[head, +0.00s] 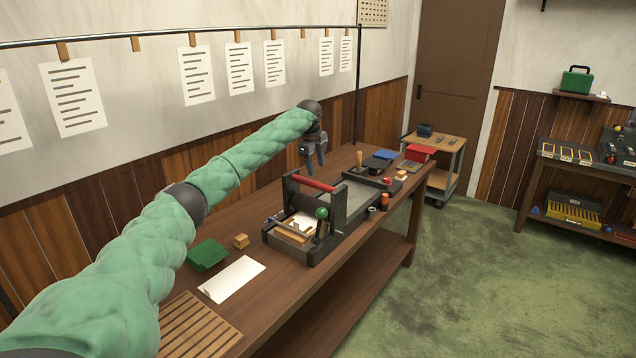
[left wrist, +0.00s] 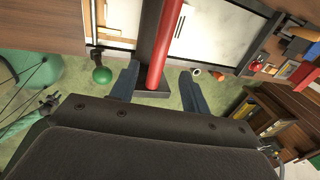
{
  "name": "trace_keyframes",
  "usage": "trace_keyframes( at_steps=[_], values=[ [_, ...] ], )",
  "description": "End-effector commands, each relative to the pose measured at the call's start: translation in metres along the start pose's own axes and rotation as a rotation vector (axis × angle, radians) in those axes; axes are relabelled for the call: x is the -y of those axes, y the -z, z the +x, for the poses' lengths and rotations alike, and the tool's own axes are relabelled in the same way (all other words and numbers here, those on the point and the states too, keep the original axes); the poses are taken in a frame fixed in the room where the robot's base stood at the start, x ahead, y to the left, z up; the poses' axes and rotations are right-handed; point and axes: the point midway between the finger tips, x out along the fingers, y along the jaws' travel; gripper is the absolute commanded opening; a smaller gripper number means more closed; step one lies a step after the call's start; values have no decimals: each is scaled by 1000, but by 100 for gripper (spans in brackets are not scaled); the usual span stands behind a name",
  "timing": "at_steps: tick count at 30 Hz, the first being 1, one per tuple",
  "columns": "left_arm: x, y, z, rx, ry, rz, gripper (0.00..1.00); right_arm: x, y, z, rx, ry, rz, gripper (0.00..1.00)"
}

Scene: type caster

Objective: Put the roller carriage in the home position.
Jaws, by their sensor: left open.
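The roller carriage, a dark frame with a red roller (head: 311,183), stands over the near-left part of a black press on the bench. A grey flat bed (head: 366,193) extends to its right, and a green ball knob (head: 321,213) sits on its near side. My left gripper (head: 315,160) is open and empty, above and behind the roller. In the left wrist view the red roller (left wrist: 166,45) runs up the picture between the open fingers (left wrist: 160,86); the green knob (left wrist: 101,74) is left of them. No contact is visible. My right gripper is out of view.
On the workbench (head: 233,310), a green pad (head: 207,255), a small wooden block (head: 241,241) and a white sheet (head: 232,279) lie left of the press. An orange jar (head: 385,201) and several small items crowd its right end. A trolley (head: 437,165) stands beyond.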

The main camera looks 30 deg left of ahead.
Motion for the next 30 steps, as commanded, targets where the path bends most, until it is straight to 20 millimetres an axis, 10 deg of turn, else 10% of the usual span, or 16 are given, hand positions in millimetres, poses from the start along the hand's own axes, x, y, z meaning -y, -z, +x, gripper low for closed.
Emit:
trace_keyframes(
  at_steps=[30],
  values=[
    [0, 0, 78, 2, 2, 16, 47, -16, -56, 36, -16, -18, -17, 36]
  ],
)
